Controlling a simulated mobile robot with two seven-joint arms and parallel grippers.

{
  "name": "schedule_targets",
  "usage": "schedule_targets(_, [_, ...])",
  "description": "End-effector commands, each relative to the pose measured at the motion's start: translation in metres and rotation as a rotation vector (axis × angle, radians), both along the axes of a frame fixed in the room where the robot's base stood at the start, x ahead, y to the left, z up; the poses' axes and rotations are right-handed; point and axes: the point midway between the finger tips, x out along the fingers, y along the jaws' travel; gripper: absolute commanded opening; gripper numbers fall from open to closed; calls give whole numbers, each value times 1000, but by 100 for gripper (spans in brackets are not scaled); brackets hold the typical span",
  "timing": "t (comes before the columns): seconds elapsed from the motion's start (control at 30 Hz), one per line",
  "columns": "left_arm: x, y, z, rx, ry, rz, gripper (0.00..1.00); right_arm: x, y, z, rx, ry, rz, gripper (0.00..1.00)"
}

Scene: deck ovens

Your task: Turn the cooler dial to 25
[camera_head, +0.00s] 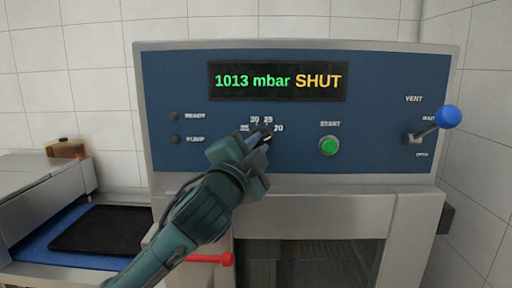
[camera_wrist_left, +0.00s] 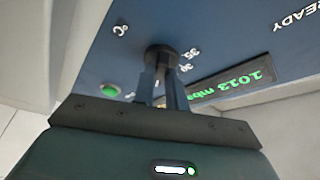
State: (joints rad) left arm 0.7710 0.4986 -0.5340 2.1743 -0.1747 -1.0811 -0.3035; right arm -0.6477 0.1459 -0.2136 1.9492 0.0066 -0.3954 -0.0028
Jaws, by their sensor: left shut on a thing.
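The cooler dial is a small dark round knob on the blue control panel (camera_head: 380,100), with marks 35, 30, 25 and 20 around it. In the left wrist view the dial (camera_wrist_left: 160,52) sits between the two fingers of my left gripper (camera_wrist_left: 163,80), which is shut on it. In the head view my left gripper (camera_head: 262,140) reaches up from below and covers most of the dial. I cannot tell which mark the dial points to. My right gripper is not in view.
The display (camera_head: 278,81) reads 1013 mbar SHUT. A green START button (camera_head: 329,145) is to the right of the dial. A blue-tipped vent lever (camera_head: 446,117) sticks out further right. A black tray (camera_head: 100,230) lies at left.

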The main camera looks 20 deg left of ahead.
Motion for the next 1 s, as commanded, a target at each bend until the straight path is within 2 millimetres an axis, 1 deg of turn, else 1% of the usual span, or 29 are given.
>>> schedule_targets(0.17, [0, -1, -2, -20, -5, 0, 0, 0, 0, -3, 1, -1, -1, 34])
schedule_targets(0.37, [0, -1, -5, -104, -29, -1, 0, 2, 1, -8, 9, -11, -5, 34])
schedule_targets(0.7, [1, -4, -8, -358, -100, -2, 0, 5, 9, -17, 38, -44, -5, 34])
schedule_targets(1.0, [1, -5, -8, -554, -156, -1, 0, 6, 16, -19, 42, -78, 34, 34])
